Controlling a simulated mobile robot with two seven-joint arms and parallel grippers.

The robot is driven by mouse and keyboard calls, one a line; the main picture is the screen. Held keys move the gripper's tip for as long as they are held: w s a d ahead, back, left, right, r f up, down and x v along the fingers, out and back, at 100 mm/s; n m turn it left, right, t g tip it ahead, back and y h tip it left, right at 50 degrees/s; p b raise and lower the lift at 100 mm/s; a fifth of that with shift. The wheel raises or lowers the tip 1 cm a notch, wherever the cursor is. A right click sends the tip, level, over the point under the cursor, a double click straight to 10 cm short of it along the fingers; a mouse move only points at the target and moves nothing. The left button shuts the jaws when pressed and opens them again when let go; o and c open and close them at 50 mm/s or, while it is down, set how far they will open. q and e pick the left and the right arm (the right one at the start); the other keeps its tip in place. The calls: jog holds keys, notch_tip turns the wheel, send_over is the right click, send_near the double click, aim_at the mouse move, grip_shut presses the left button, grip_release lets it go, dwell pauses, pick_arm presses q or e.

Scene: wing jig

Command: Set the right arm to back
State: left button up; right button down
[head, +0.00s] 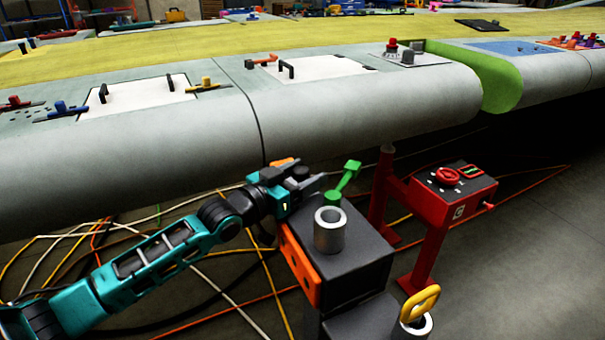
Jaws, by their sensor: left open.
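My left gripper (318,184) is at the end of the teal arm that comes in from the lower left. Its dark fingers are open and point right, close to a green handle-like piece (346,178). I cannot tell whether they touch it. My right arm and right gripper are not in view.
A dark block with an orange side bears a grey open cylinder (330,232). A yellow ring (420,303) stands in another cylinder. A red stand with a control box (452,190) is to the right. The long grey wing (350,112) crosses behind; cables lie on the floor.

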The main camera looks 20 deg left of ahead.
pick_arm(q)
jog(key=v, duration=1.2)
jog(key=shift+s, duration=0.4)
jog(key=shift+a, duration=0.15)
